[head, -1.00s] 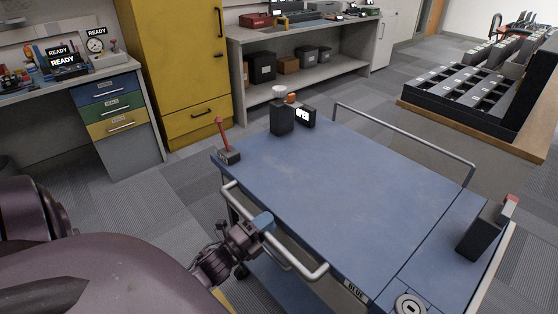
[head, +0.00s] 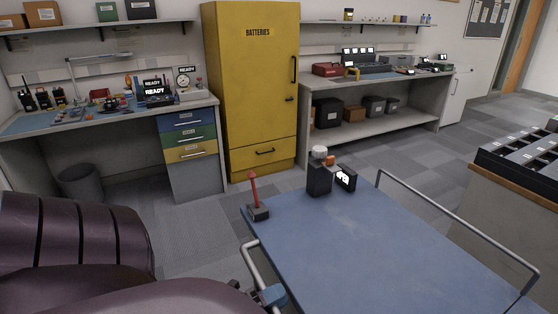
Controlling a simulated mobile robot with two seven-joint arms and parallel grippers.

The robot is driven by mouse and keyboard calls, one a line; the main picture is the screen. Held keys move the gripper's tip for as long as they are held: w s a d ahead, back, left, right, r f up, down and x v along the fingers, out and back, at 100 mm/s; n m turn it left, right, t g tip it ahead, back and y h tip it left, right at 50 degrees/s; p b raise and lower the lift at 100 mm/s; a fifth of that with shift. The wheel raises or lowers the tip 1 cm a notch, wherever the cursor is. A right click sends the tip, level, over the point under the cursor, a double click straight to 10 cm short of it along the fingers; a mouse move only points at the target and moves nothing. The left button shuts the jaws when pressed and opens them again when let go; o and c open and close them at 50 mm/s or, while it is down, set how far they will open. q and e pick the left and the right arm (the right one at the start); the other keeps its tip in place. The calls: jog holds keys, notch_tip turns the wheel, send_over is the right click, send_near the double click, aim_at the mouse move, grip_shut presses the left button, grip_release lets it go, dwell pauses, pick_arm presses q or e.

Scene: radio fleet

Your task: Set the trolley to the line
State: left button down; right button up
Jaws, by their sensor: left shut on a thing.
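The trolley (head: 370,250) has a flat blue top and fills the lower right of the head view. Its near push handle (head: 250,258) is a pale metal tube on the left side, and a grey rail (head: 450,222) runs along the far right side. My left gripper (head: 272,296) is shut on the near handle at the bottom edge of the picture; its wrist is mostly cut off. No line on the floor shows in this view. The trolley's wheels and lower shelf are out of view. My right gripper is not in view.
A red lever (head: 254,188) and a black box (head: 319,180) stand on the trolley's far edge. A yellow battery cabinet (head: 250,100), a left workbench (head: 110,121) and a shelved bench (head: 375,135) line the wall. A rack counter (head: 520,205) stands right. Carpet is clear between.

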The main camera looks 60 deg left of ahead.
pick_arm(q)
jog(key=c, duration=1)
grip_release()
jog(key=shift+s+f, duration=0.2)
jog(key=shift+s, duration=0.35)
jog(key=v, duration=0.9)
jog(key=shift+s+a, duration=0.1)
jog(key=shift+s, duration=0.25)
